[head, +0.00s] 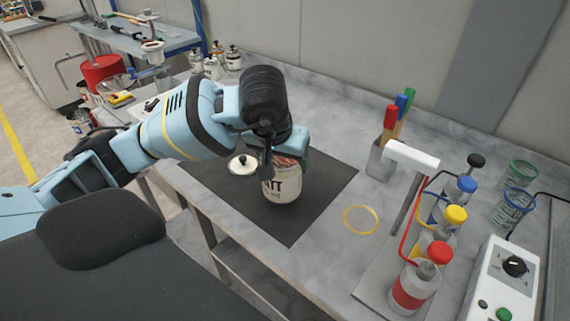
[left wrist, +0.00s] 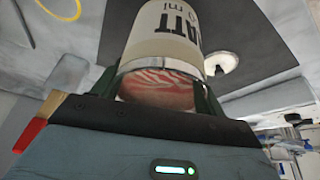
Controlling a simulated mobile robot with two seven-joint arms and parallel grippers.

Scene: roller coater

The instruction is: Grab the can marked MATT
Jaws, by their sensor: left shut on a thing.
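The can (head: 281,190) stands upright on the dark mat (head: 320,190) in the head view, its label partly readable. In the left wrist view the can (left wrist: 165,35) appears upside down, with the letters "ATT" showing, and its top end is reddish with pale streaks. My left gripper (head: 283,150) comes down from above and is shut on the can near its top. In the left wrist view its two fingers (left wrist: 155,90) lie on either side of the can. My right gripper is not in view.
A white lid-like disc with a dark knob (head: 243,164) lies left of the can. A yellow ring (head: 361,220) lies right of the mat. A brush holder (head: 380,160), a rack of coloured-cap bottles (head: 415,285) and a control box (head: 500,280) stand at right.

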